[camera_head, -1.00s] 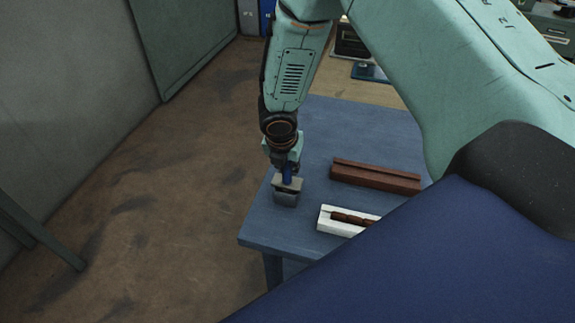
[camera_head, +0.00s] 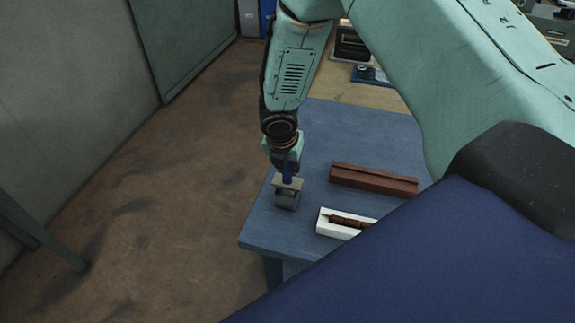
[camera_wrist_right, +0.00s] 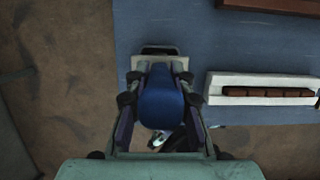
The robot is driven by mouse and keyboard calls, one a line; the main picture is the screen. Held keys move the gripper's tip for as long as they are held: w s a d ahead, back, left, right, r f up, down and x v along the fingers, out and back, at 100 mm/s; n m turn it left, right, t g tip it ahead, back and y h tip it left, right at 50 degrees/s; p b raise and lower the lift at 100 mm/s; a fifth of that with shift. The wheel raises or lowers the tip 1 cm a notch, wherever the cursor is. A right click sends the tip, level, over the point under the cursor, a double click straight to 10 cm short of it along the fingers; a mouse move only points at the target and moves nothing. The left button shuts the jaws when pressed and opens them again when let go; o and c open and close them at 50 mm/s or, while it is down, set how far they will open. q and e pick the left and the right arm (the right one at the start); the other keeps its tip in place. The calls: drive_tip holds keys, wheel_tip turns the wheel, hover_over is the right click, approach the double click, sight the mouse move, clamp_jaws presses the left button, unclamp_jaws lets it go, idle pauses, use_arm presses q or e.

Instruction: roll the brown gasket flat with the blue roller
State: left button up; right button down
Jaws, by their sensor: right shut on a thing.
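The brown gasket (camera_head: 350,221) is a segmented brown strip on a white block (camera_head: 323,227) near the table's front edge. It also shows at the right of the wrist view (camera_wrist_right: 268,92). My right gripper (camera_head: 286,168) points down over the table's left part and is shut on the blue handle of the roller (camera_head: 287,174). The blue handle (camera_wrist_right: 160,98) fills the space between the fingers in the wrist view. A grey, block-like piece (camera_head: 286,200) with a paler bar is directly under the handle. Whether it is the roller's head or a holder is unclear. My left gripper is not seen.
A long reddish-brown block (camera_head: 375,178) lies behind the white block on the blue table (camera_head: 325,140). The table's left edge is close to my right gripper. Bare tabletop lies behind. My own arm and blue body cover the right side.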

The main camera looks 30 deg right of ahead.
wheel_tip(320, 180, up, 2)
drive_tip(key=shift+w+r+p, duration=0.1)
drive_tip(key=shift+r+p, duration=0.1)
drive_tip(key=shift+p, duration=0.65)
drive_tip(key=shift+r+p, duration=0.75)
drive_tip(key=shift+r, duration=0.75)
